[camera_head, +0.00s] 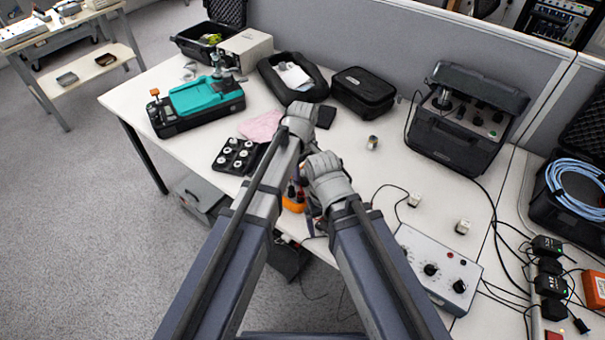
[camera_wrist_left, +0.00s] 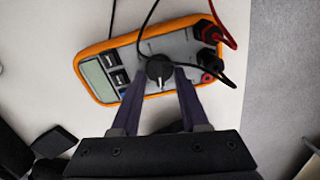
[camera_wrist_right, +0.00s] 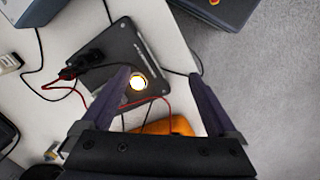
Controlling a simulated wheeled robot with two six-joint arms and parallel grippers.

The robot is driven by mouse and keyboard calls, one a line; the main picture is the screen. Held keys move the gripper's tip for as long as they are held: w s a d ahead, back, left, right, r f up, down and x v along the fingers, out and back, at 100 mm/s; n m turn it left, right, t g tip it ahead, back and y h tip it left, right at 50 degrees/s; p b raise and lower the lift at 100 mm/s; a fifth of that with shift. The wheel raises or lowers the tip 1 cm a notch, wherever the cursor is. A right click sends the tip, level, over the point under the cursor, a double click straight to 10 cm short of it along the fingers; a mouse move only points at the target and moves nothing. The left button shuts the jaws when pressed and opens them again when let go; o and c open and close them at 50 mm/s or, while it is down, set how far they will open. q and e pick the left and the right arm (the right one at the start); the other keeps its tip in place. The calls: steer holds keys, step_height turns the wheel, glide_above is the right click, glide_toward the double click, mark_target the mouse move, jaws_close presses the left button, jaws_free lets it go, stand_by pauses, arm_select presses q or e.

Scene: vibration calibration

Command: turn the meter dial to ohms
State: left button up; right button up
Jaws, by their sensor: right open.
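The orange-edged meter (camera_wrist_left: 140,47) lies on the white table in the left wrist view, its grey screen (camera_wrist_left: 98,80) to the left. Its round dark dial (camera_wrist_left: 158,69) has a white mark pointing toward the bottom of that view. My left gripper (camera_wrist_left: 161,73) has one finger on each side of the dial and appears shut on it. The dial's lettering is too small to read. In the head view the meter (camera_head: 293,206) is mostly hidden by my arms. My right gripper (camera_wrist_right: 157,82) is open and empty, above a dark box (camera_wrist_right: 118,55) with a lit round lamp.
Black and red leads plug into the meter's right end and run across the table. A grey control box (camera_head: 436,265) stands at right. A black tray of round pieces (camera_head: 238,156) and a teal-topped case (camera_head: 205,97) lie to the left. The table edge is near.

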arm_select(q)
jaws_close()
steer(key=shift+m, duration=0.3)
steer(key=m, duration=0.3)
steer(key=shift+d, duration=0.1)
steer(key=shift+w+d+m, duration=0.1)
steer(key=shift+m, duration=1.9)
steer(key=o, duration=0.6)
jaws_free()
steer(key=shift+r, duration=0.1)
arm_select(e)
steer(key=shift+r, duration=0.1)
